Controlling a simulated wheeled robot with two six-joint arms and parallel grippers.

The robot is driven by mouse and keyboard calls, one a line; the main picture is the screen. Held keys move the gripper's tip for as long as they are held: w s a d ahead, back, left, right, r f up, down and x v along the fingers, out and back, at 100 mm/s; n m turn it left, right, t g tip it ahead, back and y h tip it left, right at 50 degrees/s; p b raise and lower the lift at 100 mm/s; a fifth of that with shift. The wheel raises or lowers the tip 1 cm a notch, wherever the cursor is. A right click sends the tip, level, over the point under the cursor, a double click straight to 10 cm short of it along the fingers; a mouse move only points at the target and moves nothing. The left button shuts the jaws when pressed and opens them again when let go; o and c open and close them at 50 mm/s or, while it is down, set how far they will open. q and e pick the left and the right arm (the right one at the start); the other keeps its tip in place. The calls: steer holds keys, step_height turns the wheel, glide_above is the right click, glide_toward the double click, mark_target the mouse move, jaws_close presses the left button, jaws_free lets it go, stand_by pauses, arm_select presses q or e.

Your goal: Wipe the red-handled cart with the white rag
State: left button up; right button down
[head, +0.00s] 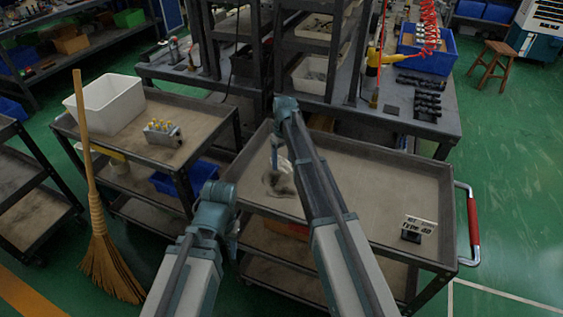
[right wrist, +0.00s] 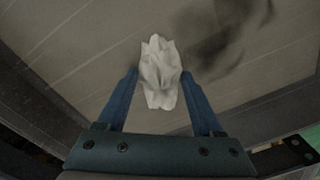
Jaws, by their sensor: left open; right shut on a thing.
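The red-handled cart (head: 375,180) has a grey-brown tray top with a raised rim, and its red handle (head: 472,222) is at the right end. A dark smudge (head: 275,188) lies on the left part of the tray top; it also shows in the right wrist view (right wrist: 215,38). My right gripper (right wrist: 160,85) is shut on the crumpled white rag (right wrist: 160,70), over the tray beside the smudge. Whether the rag touches the surface is unclear. My left arm is bent at the cart's left end; its gripper fingers are not visible.
A small sign (head: 418,228) stands on the tray's right part. Another cart (head: 190,115) on the left holds a white bin (head: 107,103) and a valve block (head: 162,131). A broom (head: 97,220) stands before it. A workbench (head: 420,120) is behind the red-handled cart.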

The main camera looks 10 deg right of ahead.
steer(key=shift+s, duration=0.1)
arm_select(q)
step_height(320, 180, up, 6)
steer(key=p, duration=0.6)
arm_select(e)
step_height(320, 180, up, 6)
step_height(320, 180, up, 3)
steer(key=p, duration=0.3)
steer(key=shift+r, duration=0.1)
arm_select(q)
step_height(320, 180, up, 3)
steer(key=shift+r, duration=0.1)
arm_select(e)
steer(key=shift+s+a, duration=0.1)
